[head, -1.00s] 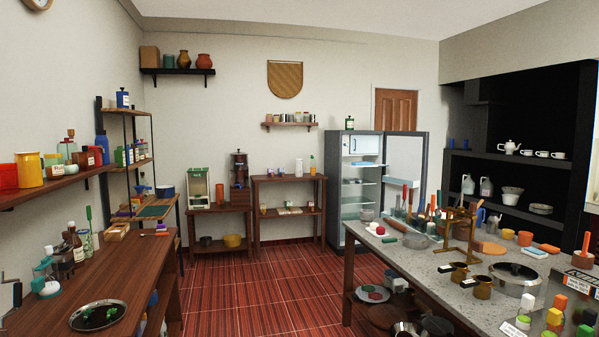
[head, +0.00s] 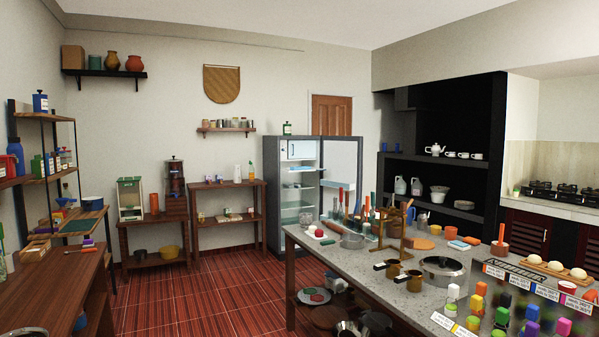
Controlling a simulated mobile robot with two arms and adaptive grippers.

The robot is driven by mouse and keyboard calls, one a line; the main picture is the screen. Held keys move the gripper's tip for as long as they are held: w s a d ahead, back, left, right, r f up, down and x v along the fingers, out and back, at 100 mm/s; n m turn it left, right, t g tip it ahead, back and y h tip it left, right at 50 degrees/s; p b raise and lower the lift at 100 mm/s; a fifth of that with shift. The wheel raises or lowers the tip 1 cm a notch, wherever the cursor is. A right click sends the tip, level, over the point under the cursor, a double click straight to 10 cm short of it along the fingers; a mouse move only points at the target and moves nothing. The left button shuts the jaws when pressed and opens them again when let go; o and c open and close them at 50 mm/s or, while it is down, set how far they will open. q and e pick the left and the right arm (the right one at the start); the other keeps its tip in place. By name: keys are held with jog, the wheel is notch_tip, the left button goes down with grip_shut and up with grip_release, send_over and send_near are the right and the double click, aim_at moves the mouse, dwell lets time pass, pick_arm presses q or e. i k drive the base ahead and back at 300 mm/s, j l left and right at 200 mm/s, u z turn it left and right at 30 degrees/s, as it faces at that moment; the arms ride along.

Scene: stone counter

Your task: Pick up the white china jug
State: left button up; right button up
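I cannot tell for sure which thing is the white china jug. A small white jug-like vessel (head: 237,173) stands on the top of the wooden side table left of the fridge. A white teapot (head: 435,150) with a spout stands on the upper black shelf at right. Two pale handled jugs, one on the left (head: 400,185) and one on the right (head: 416,187), stand on the shelf below. Neither of my grippers is in view.
The long stone counter (head: 345,262) at right is crowded with pots, utensils and colourful bottles. A wooden bench (head: 60,283) runs along the left. The grey fridge (head: 270,200) stands open at the back. The red tiled floor (head: 215,290) between them is clear.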

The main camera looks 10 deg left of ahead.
aim_at(237, 177)
jog(key=u, duration=0.2)
jog(key=i+u, duration=0.35)
jog(key=i, duration=0.25)
jog(key=i+u, duration=0.3)
jog(key=i, duration=0.25)
jog(key=i+u, duration=0.15)
jog(key=i, duration=0.8)
jog(key=i+u, duration=0.2)
jog(key=i, duration=1.65)
jog(key=i+z, duration=0.1)
jog(key=i, duration=0.85)
jog(key=i+z, duration=0.15)
jog(key=i, duration=0.8)
jog(key=i+j+z, duration=0.15)
jog(key=i, duration=0.8)
jog(key=i+l+z, duration=0.3)
jog(key=i, duration=0.85)
jog(key=i+j+z, duration=0.1)
jog(key=i+z, duration=0.25)
jog(key=i, duration=0.8)
